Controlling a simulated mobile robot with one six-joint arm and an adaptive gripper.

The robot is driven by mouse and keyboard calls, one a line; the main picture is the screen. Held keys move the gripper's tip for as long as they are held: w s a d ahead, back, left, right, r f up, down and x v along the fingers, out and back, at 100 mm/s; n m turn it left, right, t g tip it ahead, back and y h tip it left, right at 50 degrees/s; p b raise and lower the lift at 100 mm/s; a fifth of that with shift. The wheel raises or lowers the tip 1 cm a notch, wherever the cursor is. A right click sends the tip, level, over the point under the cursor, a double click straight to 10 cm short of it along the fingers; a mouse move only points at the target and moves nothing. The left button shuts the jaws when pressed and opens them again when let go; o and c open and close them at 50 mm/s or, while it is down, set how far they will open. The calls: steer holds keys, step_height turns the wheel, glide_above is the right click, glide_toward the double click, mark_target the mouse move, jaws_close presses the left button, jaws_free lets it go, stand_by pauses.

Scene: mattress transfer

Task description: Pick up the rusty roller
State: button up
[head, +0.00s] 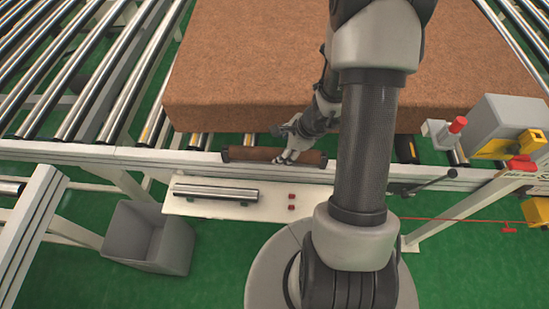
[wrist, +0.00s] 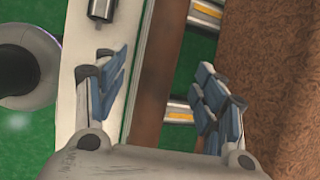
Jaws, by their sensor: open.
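The rusty roller (head: 248,154) is a brown bar with dark ends. It lies along the conveyor's front rail, just in front of the brown mattress (head: 235,95). My gripper (head: 288,154) is at the roller, a little right of its middle, and hides part of it. In the wrist view, the roller (wrist: 158,75) runs as a brown strip between the blue-grey finger pads of my open gripper (wrist: 160,80). I see gaps on both sides, and cannot tell the exact height above it.
A shiny steel roller (head: 215,193) lies on a white shelf (head: 245,210) below the rail. A grey bin (head: 148,237) stands on the green floor at left. A grey box (head: 510,125) with a red button and yellow parts is at right.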

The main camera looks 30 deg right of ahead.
mark_target(277, 152)
steer(key=b+x, duration=0.2)
steer(key=x, duration=0.5)
steer(key=shift+w+d+b, duration=0.1)
steer(key=shift+b, duration=0.25)
steer(key=shift+c, duration=0.4)
steer(key=shift+r, duration=0.1)
jaws_close()
